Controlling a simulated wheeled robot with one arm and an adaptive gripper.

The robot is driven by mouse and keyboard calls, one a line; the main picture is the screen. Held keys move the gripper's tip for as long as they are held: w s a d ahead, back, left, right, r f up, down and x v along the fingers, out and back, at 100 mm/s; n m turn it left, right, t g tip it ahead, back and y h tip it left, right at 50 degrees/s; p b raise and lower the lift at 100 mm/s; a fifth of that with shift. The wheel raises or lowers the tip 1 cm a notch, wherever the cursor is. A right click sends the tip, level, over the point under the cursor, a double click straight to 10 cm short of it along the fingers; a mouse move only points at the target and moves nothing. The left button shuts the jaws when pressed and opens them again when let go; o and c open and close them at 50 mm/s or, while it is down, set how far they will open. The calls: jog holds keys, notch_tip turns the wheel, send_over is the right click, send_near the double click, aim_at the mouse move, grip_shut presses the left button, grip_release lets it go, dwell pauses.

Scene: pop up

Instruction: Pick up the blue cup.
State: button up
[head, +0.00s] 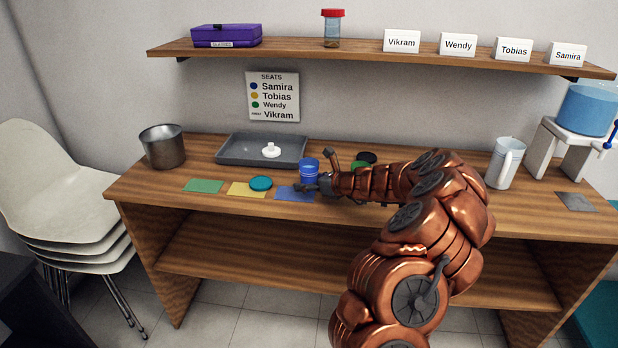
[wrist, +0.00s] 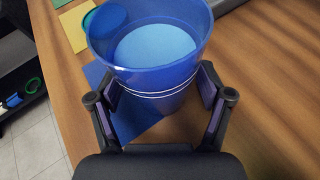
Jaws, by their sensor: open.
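The blue cup (head: 309,172) stands upright on the wooden table near the blue mat (head: 292,193). In the wrist view the blue cup (wrist: 150,60) fills the top middle, and its inside shows a lighter blue bottom. My gripper (wrist: 160,92) is open, with one finger on each side of the cup's lower part. I cannot tell whether the fingers touch it. In the head view my gripper (head: 322,184) is at the cup's front right, partly hiding its lower edge.
A teal lid (head: 261,183) lies by the yellow mat (head: 243,190), left of the cup. A grey tray (head: 230,153) with a white piece is behind. Green and black items stand close behind my arm. A metal pot (head: 162,146) and a white pitcher (head: 505,162) stand farther off.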

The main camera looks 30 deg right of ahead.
jog(key=c, duration=1.4)
